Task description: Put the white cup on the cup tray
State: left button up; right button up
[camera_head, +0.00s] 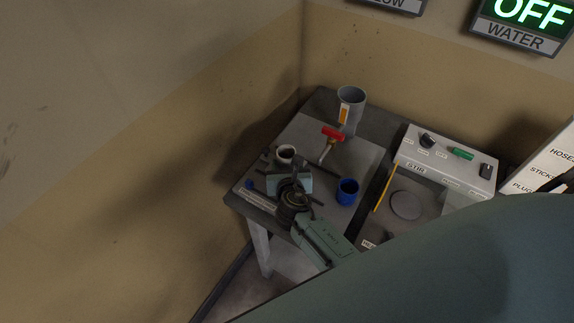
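My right gripper (287,163) comes in from the lower right and reaches the cup's near side. Its dark fingers look spread to either side of the cup; whether they touch it is too small to tell. A lighter grey flat panel (362,157) on the table may be the cup tray; its label is not readable. My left gripper is out of view.
A blue cup (347,191) stands right of my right gripper. A red-handled tap (333,134) and a tall grey container (351,108) are behind. A white STIR unit (447,160) with a round plate stands at right. Walls close the back and left.

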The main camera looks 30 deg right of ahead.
jog(key=shift+o, duration=1.4)
jog(key=shift+r, duration=0.1)
jog(key=shift+s+r, duration=0.1)
jog(key=shift+r, duration=0.15)
jog(key=p+v, duration=0.1)
jog(key=v, duration=1)
jog(key=shift+s+a+p, duration=0.2)
jog(key=shift+s+p, duration=0.2)
